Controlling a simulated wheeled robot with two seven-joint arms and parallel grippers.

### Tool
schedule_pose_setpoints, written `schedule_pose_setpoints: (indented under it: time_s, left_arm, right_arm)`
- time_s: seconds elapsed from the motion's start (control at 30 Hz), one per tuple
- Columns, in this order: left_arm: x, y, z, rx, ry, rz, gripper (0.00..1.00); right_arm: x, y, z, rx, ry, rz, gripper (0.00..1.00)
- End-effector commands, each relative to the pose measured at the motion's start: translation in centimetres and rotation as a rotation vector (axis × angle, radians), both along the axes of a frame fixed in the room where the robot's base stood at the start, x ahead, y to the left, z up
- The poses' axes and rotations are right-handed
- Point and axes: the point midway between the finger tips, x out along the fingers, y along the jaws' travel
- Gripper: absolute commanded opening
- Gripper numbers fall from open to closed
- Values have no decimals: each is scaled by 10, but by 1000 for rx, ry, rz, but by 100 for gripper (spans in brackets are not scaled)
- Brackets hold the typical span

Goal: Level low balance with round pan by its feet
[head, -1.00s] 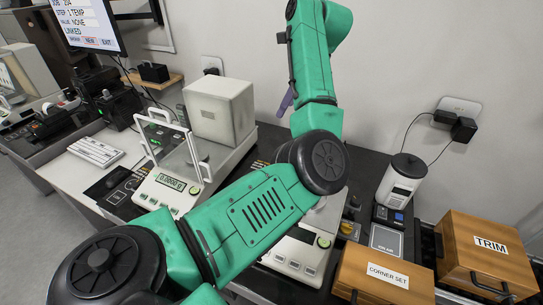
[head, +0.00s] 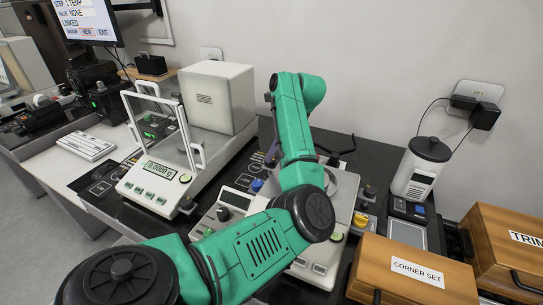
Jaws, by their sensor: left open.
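The low balance (head: 345,245) stands on the dark bench, a pale body with a round pan (head: 347,187), partly hidden behind my green left arm. A green button and several grey keys show at its front. A yellow knob (head: 361,220) is at its right side and a blue knob (head: 256,185) shows left of my arm; I cannot tell for certain that these are its feet. My left gripper (head: 270,156) is open; only a small purple part shows beside the arm, near the blue knob, and contact cannot be told. My right gripper is not in view.
A taller balance with a glass draft shield (head: 160,115) stands to the left, reading 0.0000 g. To the right are a grinder-like white canister (head: 418,172), a small scale (head: 407,233) and wooden boxes marked CORNER SET (head: 415,272) and TRIM (head: 512,240). A keyboard (head: 87,146) lies left.

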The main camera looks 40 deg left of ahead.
Motion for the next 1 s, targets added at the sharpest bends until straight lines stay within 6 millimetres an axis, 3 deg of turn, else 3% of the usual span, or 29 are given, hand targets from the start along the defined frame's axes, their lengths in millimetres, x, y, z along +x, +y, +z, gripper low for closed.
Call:
schedule_pose_setpoints:
  time_s: [0.2, 0.47, 0.5, 0.67, 0.83, 1.0]
  left_arm:
    - [-4, 13, -31, 1, 0, 2, 72]
    - [-4, 15, -35, 2, -2, 1, 72]
    - [-4, 15, -35, 1, -3, 1, 65]
    - [-4, 14, -35, 0, -2, 1, 4]
    - [-4, 14, -37, 0, -4, -18, 0]
    - [-4, 13, -42, 0, -8, -167, 0]
  right_arm:
    - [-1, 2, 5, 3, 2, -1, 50]
    - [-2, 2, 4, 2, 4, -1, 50]
    - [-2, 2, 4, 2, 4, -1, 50]
    - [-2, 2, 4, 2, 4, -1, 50]
    - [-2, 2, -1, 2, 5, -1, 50]
    - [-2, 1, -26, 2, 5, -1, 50]
